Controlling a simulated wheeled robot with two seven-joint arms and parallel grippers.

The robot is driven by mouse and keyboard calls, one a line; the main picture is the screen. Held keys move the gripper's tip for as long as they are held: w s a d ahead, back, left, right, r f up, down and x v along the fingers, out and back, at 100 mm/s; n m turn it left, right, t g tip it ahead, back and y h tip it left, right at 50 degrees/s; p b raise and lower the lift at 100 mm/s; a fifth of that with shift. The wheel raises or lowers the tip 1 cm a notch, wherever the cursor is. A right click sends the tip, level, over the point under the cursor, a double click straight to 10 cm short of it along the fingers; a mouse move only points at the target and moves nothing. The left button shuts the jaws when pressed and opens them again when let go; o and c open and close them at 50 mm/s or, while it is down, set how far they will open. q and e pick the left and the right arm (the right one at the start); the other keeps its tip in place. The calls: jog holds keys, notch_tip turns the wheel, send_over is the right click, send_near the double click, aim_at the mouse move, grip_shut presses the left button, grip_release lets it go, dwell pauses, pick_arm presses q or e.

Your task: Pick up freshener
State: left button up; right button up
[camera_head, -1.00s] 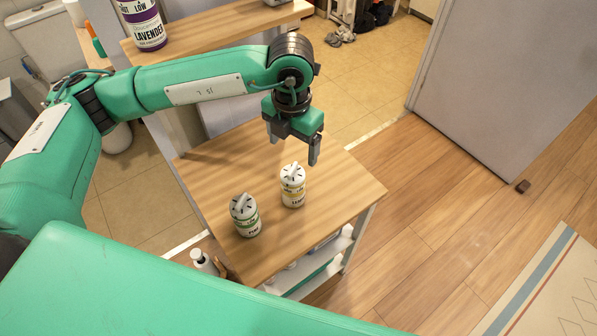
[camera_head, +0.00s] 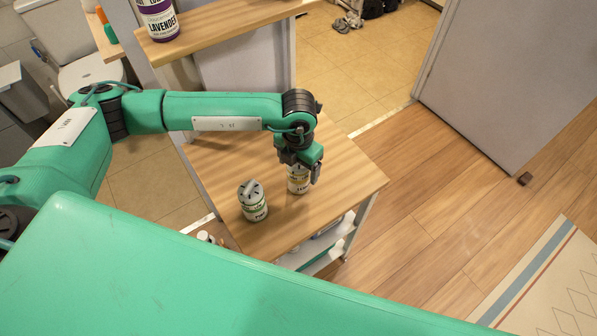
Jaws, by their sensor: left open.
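Two small white canisters stand upright on a wooden-topped shelf unit (camera_head: 330,215). The left freshener canister (camera_head: 253,203) has a grey-white top and a green band, and stands clear of the gripper. The right freshener canister (camera_head: 298,184) has a yellowish band; its top is hidden by my left gripper. My left gripper (camera_head: 299,176) points down right over that canister, with its fingers around the upper part. The jaws are open; whether they touch the canister I cannot tell. My right gripper is not in view.
A purple lavender container (camera_head: 160,20) stands on a higher wooden shelf (camera_head: 225,32) behind. A white bottle (camera_head: 205,237) is low at the left of the unit. A grey door (camera_head: 505,85) is at the right. The top's right side is clear.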

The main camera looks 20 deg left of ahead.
pick_arm(q)
jog(key=shift+f, duration=0.1)
jog(key=shift+c, duration=0.4)
jog(key=c, duration=1.1)
jog(key=shift+o, duration=0.2)
